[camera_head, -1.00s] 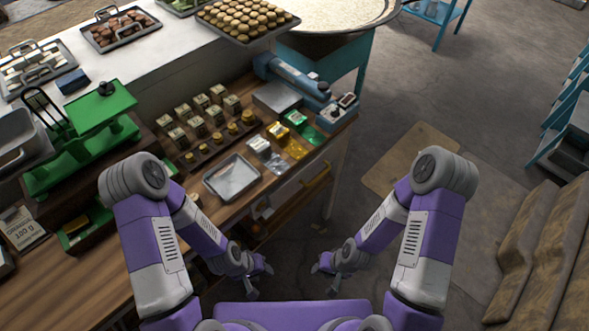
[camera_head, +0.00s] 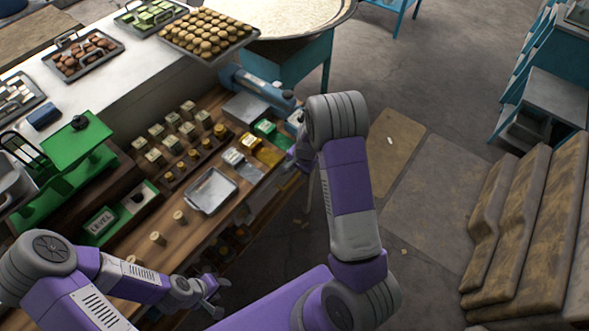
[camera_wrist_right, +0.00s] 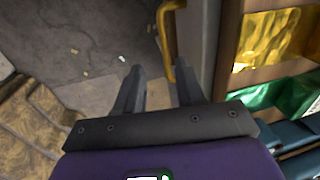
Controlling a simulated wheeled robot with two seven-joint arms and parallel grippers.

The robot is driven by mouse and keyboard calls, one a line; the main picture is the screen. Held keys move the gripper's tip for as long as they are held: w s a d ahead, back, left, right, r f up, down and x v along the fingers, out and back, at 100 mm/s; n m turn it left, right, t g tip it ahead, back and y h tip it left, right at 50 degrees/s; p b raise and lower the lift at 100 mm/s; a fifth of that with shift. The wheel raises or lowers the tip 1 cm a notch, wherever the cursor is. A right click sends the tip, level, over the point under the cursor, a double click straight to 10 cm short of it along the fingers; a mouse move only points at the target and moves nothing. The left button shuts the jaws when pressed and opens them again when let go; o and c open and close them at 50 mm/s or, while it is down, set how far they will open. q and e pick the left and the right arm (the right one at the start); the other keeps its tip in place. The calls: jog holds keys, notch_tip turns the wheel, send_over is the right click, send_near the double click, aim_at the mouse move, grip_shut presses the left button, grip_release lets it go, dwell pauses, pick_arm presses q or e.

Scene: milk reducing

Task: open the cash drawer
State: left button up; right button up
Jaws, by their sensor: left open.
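The cash drawer's yellow handle (camera_wrist_right: 165,45) shows in the right wrist view as a bar on the pale drawer front (camera_wrist_right: 198,40) under the counter. My right gripper (camera_wrist_right: 159,80) is open, with the handle's near end appearing between its fingers, closer to the right finger. I cannot tell whether they touch. In the head view my right arm hides the handle and most of the drawer front, and the right gripper (camera_head: 302,152) is partly hidden beside the counter edge. My left gripper (camera_head: 212,297) is open and empty, low in front of the counter.
The wooden counter (camera_head: 185,232) holds a metal tray (camera_head: 211,190), a green scale (camera_head: 75,150), several small jars and gold and green packets (camera_head: 268,155). Brown sacks (camera_head: 530,220) lie at the right. The floor between is mostly clear.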

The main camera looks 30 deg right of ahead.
aim_at(294, 178)
jog(key=f, duration=0.2)
jog(key=w+f, duration=0.1)
jog(key=f, duration=0.1)
jog(key=w+f, duration=0.1)
jog(key=f, duration=0.1)
jog(key=shift+w+d+f+b, duration=0.1)
jog(key=shift+b, duration=0.2)
grip_shut()
